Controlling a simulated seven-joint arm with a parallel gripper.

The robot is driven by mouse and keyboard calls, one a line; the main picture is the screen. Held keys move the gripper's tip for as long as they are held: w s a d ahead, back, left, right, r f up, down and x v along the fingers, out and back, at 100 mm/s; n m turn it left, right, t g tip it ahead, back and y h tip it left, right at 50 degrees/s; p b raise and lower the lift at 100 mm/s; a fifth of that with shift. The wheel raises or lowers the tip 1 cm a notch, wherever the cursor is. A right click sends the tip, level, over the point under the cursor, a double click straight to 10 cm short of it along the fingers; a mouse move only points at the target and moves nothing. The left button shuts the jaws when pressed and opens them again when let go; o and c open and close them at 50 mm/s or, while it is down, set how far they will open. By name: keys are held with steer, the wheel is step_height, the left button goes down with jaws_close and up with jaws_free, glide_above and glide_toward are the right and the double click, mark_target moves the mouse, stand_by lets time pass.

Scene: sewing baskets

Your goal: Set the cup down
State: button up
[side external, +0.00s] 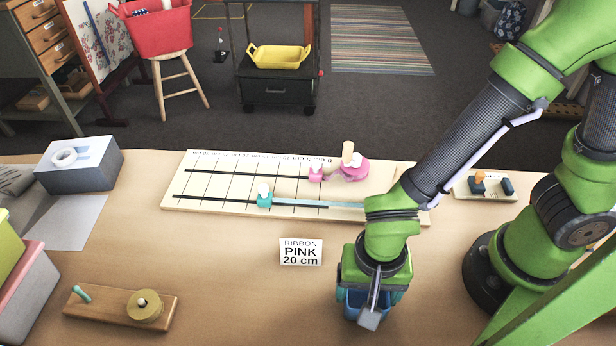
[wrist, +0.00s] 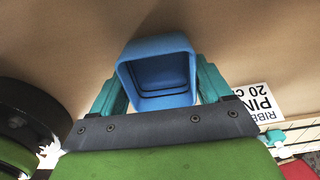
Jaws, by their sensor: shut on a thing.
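A blue square-mouthed cup (wrist: 158,72) is between the two teal fingers of my gripper (wrist: 160,84) in the wrist view, with a finger against each side. Its open mouth faces the wrist camera, and its inside looks empty. In the side view the cup (side external: 352,304) is partly hidden by my gripper (side external: 370,298), near the front edge of the picture, over the wooden table (side external: 230,285). I cannot tell whether the cup's base touches the table.
A card reading "RIBBON PINK 20 cm" (side external: 301,252) lies left of my gripper. Behind is a ruled board (side external: 225,205) with teal and pink sliders. A wooden block with a spool (side external: 120,308) is front left. Bare table lies between it and my gripper.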

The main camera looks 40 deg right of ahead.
steer(key=shift+f, duration=0.1)
steer(key=o, duration=1)
steer(key=shift+c, duration=0.2)
step_height(320, 180, up, 12)
steer(key=w+d+r+n+t+y, duration=0.1)
steer(key=w+d+r+n+t, duration=0.1)
steer(key=d, duration=0.8)
steer(key=w+d+r+n+t+y, duration=0.1)
steer(key=w+d+r+n+t, duration=0.2)
steer(key=d+r, duration=0.6)
steer(key=w+t, duration=0.2)
steer(key=w, duration=0.1)
steer(key=shift+w+d, duration=0.2)
steer(key=shift+d, duration=0.2)
